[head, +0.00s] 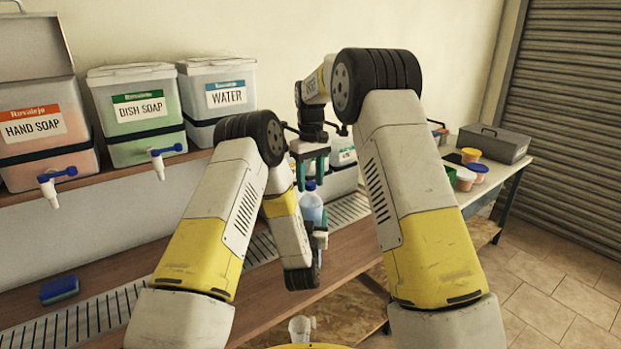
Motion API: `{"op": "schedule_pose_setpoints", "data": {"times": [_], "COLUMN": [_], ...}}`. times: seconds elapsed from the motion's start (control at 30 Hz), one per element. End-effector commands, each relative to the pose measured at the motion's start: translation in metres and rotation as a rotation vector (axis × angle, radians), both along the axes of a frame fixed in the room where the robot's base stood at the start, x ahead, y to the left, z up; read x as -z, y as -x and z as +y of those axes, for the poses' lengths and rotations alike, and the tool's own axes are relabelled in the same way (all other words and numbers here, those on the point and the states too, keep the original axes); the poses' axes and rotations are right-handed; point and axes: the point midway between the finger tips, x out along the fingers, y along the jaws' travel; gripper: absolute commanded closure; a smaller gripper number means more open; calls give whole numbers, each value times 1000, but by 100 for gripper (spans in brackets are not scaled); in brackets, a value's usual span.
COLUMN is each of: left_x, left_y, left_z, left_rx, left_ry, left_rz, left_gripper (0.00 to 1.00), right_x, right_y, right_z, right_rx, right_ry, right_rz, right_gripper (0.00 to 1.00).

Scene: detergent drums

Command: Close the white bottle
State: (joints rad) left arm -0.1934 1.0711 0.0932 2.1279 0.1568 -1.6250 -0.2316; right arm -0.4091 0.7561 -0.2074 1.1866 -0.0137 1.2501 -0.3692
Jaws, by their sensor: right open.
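A pale bluish-white bottle (311,207) stands upright near the middle of the head view. A small blue cap (310,186) shows at its top; I cannot tell how tightly it sits. My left gripper (319,238) is at the bottle's lower part and appears shut around it; the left wrist partly hides the grip. My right gripper (311,169) points down just above the bottle, its teal fingers open and apart on either side above the cap. The fingertips are small and partly hard to make out.
Drums labelled hand soap (34,130), dish soap (138,112) and water (222,98) stand on a shelf at left, taps projecting. A blue sponge (60,290) lies on the counter. A grey toolbox (493,144) and small tubs (466,178) occupy the right table.

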Motion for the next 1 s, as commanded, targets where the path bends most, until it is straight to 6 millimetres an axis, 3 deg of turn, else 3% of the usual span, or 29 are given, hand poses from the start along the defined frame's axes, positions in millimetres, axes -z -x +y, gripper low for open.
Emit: {"op": "schedule_pose_setpoints", "data": {"times": [0.03, 0.3, 0.57, 0.6, 0.7, 0.73, 1.0], "left_x": [0, 0, 0, 0, 0, 0, 0], "left_y": [0, 0, 0, 0, 0, 0, 0], "left_z": [0, 0, 0, 0, 0, 0, 0], "left_rx": [0, 0, 0, 0, 0, 0, 0], "left_ry": [0, 0, 0, 0, 0, 0, 0], "left_rz": [-1, -1, -1, -1, -1, -1, -1], "left_gripper": [100, 100, 100, 100, 100, 100, 100], "right_x": [0, 0, 0, 0, 0, 0, -1], "right_y": [0, 0, 0, 0, 0, 0, 0], "right_z": [0, 0, 0, 0, 0, 0, 0], "right_rx": [0, 0, 7, 7, 7, 7, 7], "right_ry": [0, 0, 0, 0, 0, 0, 0], "right_rz": [0, 0, 0, 0, 0, 0, 0], "right_gripper": [51, 100, 100, 69, 49, 45, 45]}}
